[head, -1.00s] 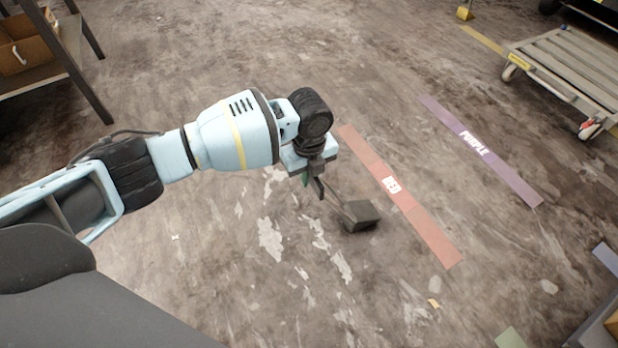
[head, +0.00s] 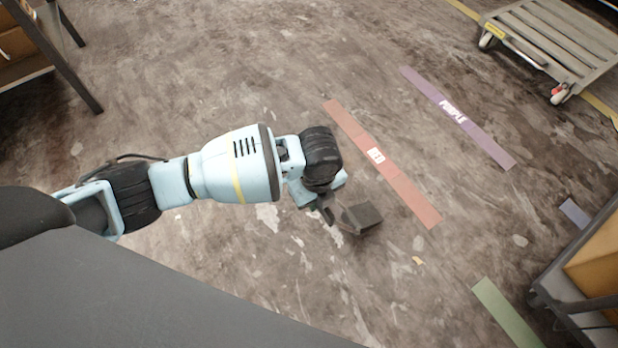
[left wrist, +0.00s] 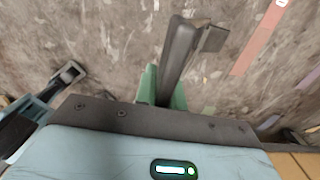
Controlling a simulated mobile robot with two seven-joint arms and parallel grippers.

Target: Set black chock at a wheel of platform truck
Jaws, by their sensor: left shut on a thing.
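The black chock (head: 362,217) is a dark block on a flat handle. It also shows in the left wrist view (left wrist: 181,48), where the handle runs up from between the green finger pads. My left gripper (head: 325,206) is shut on the handle, with the block sticking out to the right. The chock appears held over the floor near the red strip; its exact height is hard to tell. The platform truck (head: 545,45), with a slatted deck, stands at the top right. A wheel (head: 558,94) shows at its near corner and another (head: 487,40) at its left corner.
A red strip (head: 400,185) and a purple strip (head: 480,135) lie flat on the floor between the chock and the truck. A rack (head: 75,80) stands at the upper left. A cart with a brown box (head: 598,260) stands at the lower right, by a green strip (head: 505,312).

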